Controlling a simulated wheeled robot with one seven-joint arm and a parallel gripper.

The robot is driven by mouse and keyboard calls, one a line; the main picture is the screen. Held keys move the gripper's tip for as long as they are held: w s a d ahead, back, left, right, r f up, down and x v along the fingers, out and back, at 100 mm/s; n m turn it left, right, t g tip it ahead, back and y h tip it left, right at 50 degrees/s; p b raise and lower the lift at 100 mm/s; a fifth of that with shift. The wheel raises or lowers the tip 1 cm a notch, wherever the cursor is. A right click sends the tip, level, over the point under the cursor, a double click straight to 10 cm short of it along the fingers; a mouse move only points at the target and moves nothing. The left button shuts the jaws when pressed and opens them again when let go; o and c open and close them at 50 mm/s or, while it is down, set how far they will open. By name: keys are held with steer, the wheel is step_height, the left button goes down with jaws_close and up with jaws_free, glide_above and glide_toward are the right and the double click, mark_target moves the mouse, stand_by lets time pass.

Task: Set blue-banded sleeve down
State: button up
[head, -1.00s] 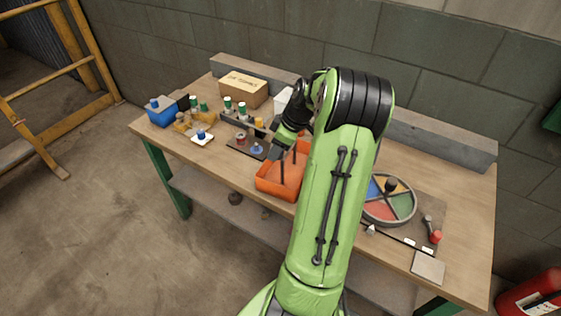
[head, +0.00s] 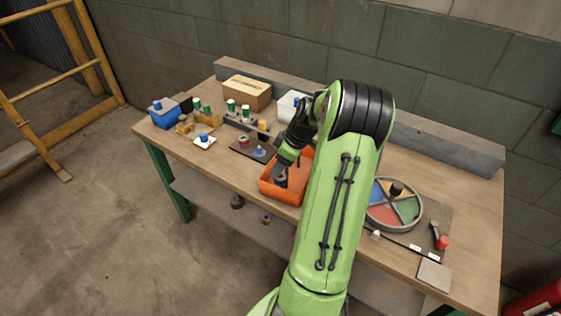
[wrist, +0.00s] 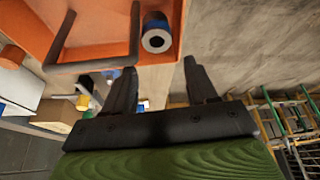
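In the wrist view the blue-banded sleeve (wrist: 156,35) is a short dark grey tube with a blue band and a pale ring-shaped end around a dark hole. It shows against the orange tray (wrist: 95,20). My gripper (wrist: 160,68) has its two dark fingers well apart, with nothing seen between them; the sleeve lies beyond the fingertips. In the head view my gripper (head: 281,178) is low over the orange tray (head: 277,197), and I cannot make out the sleeve there. My arm hides the tray's right part.
A dark bent bar (wrist: 105,64) shows at the tray in the wrist view. A dark plate (head: 246,151) with small parts lies left of the tray. A cardboard box (head: 246,92) and white box (head: 291,106) stand behind. A round coloured dish (head: 384,214) is at right.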

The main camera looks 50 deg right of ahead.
steer(key=shift+o, duration=0.6)
steer(key=shift+r, duration=0.15)
steer(key=p+v, duration=0.4)
steer(key=v, duration=0.9)
steer(key=w+a+r+g+h, duration=0.1)
steer(key=w+a+r, duration=0.15)
steer(key=a, duration=0.65)
steer(key=w+a+r+h, duration=0.15)
steer(key=a+r, duration=0.25)
steer(key=a, duration=0.6)
steer(key=s+a+r+m+t+y, duration=0.1)
steer(key=s+a+m+t, duration=0.1)
steer(key=s+a, duration=1)
steer(key=a+m, duration=0.1)
steer(key=a, duration=0.2)
steer(key=shift+s+a+r+m, duration=0.3)
steer(key=shift+s+a+m, duration=0.05)
steer(key=shift+a+m, duration=0.05)
